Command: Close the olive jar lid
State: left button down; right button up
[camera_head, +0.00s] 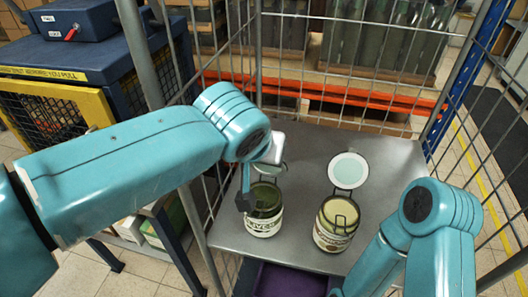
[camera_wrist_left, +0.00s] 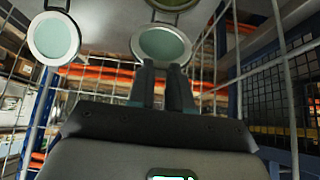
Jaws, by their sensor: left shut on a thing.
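The olive jar (camera_head: 263,222) is a glass jar with a lettered label, standing upright and open on the metal shelf. Its round pale-green lid (camera_wrist_left: 163,44) is raised behind the mouth; in the head view my left arm and wrist partly hide it. My left gripper (camera_wrist_left: 162,66) comes in from the bottom of the left wrist view, its two dark fingers close together and shut at the lid's edge. The exact grip is hard to see. My right arm enters at lower right, but its gripper is out of view.
A second labelled jar (camera_head: 334,228) stands to the right on the shelf (camera_head: 300,150), its lid (camera_head: 348,168) tilted open behind it. Wire cage sides (camera_head: 205,130) close in the shelf left and behind. A blue and yellow cabinet (camera_head: 60,100) stands outside at left.

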pick_arm(q)
jog(key=shift+s+f, duration=0.2)
jog(key=shift+f, duration=0.25)
jog(key=c, duration=1)
grip_release()
jog(key=shift+c, duration=0.2)
jog(key=shift+w+r, duration=0.1)
jog(key=shift+r, duration=0.15)
jog(key=p+v, duration=0.1)
jog(key=v, duration=1.5)
jog(key=shift+r, duration=0.2)
